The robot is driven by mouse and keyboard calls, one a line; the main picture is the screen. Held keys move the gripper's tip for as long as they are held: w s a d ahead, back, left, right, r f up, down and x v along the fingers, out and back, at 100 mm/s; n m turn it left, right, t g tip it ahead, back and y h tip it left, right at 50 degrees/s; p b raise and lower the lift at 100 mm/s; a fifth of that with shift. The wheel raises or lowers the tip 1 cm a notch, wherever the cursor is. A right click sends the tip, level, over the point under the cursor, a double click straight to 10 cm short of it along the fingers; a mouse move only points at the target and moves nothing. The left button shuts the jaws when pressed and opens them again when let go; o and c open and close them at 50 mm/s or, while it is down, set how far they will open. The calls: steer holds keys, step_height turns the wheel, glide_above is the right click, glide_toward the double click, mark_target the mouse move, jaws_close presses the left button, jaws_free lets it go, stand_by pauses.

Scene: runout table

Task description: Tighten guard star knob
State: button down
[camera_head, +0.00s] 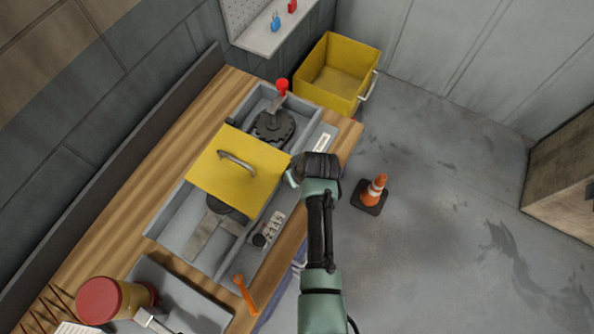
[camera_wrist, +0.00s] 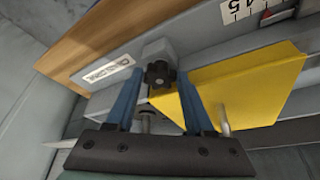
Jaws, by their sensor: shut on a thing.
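The black star knob (camera_wrist: 160,73) shows in the wrist view, on a grey block at the edge of the yellow guard (camera_wrist: 250,85). My gripper (camera_wrist: 157,78) has its two blue fingers on either side of the knob and is shut on it. In the head view the yellow guard (camera_head: 225,178), with a grey handle, lies across the grey runout table frame (camera_head: 180,215). My gripper (camera_head: 291,178) is at the guard's right edge there, mostly behind my wrist. The knob is hidden in that view.
A red-tipped lever (camera_head: 282,86) stands above a dark round part at the frame's far end. A yellow bin (camera_head: 340,72) and an orange cone (camera_head: 374,190) stand on the floor. An orange tool (camera_head: 244,294) and a red-lidded jar (camera_head: 108,300) are at the near end.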

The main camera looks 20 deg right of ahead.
steer(key=shift+c, duration=1.4)
jaws_free()
